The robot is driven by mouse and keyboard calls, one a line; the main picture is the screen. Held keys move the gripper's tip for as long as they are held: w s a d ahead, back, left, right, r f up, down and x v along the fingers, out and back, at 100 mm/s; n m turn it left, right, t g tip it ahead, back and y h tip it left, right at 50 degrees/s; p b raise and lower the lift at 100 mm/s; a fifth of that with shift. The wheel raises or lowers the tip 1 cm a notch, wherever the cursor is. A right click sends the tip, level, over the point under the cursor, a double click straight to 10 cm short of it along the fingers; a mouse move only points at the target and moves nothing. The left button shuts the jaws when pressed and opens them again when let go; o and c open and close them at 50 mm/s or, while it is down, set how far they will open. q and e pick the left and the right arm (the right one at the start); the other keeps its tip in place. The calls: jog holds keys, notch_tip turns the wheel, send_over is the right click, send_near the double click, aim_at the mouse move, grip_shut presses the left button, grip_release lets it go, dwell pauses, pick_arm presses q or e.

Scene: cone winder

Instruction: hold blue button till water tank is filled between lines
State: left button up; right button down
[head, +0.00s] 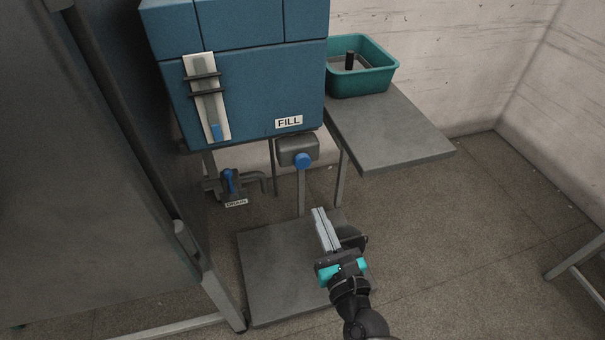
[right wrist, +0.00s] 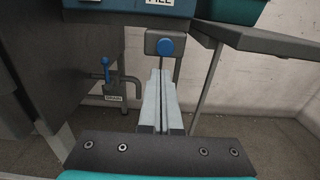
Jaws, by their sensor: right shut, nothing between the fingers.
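The blue button (head: 302,160) sits on a grey box on a post, below the FILL label (head: 289,122). The button also shows in the right wrist view (right wrist: 166,47), just beyond my fingertips. The blue water tank (head: 262,84) stands above it. Its level gauge (head: 207,97) has two dark lines across the upper part and a short blue column at the bottom, below both lines. My right gripper (head: 318,210) is shut and empty, below and in front of the button, apart from it in the head view. My left gripper is not in view.
A blue-handled drain valve (head: 229,181) is at the left below the tank. A green tub (head: 362,67) with a dark upright object stands on a grey side shelf (head: 390,128). A grey plate (head: 270,270) lies low under my right gripper. A grey cabinet fills the left.

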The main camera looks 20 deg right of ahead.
aim_at(299, 166)
jog(key=w, duration=1.1)
jog(key=shift+w+a, duration=0.2)
jog(key=shift+w, duration=0.2)
pick_arm(q)
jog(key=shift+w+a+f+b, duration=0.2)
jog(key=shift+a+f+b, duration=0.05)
jog(key=shift+b, duration=0.05)
pick_arm(e)
jog(key=shift+w, duration=0.4)
